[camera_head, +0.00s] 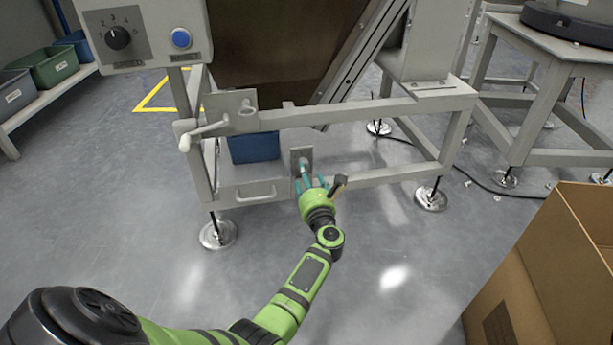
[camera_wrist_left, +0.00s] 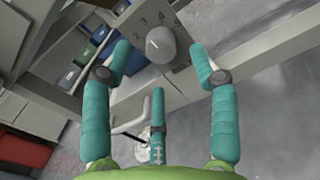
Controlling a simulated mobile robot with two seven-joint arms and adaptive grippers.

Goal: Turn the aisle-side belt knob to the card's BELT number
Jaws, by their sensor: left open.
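A grey round knob (camera_wrist_left: 160,44) sits on a small plate (camera_wrist_left: 182,38) with the digits 2, 3 and 4 readable beside it. In the head view this plate (camera_head: 302,158) is mounted low on the machine frame. My left gripper (camera_head: 309,180) is open in front of it. In the wrist view its teal fingers stand apart on both sides of the knob, with a third finger below; I cannot tell whether any touches. The knob's pointer is not clear. A black knob (camera_head: 117,38) with a number dial is on the control box, upper left. No card is readable. My right gripper is not in view.
The grey machine frame (camera_head: 370,111) surrounds the plate. A white lever handle (camera_head: 205,130) projects left of it, above a drawer-like pull (camera_head: 254,192). A blue bin (camera_head: 255,148) stands behind. A cardboard box (camera_head: 545,275) is at right. The floor in front is open.

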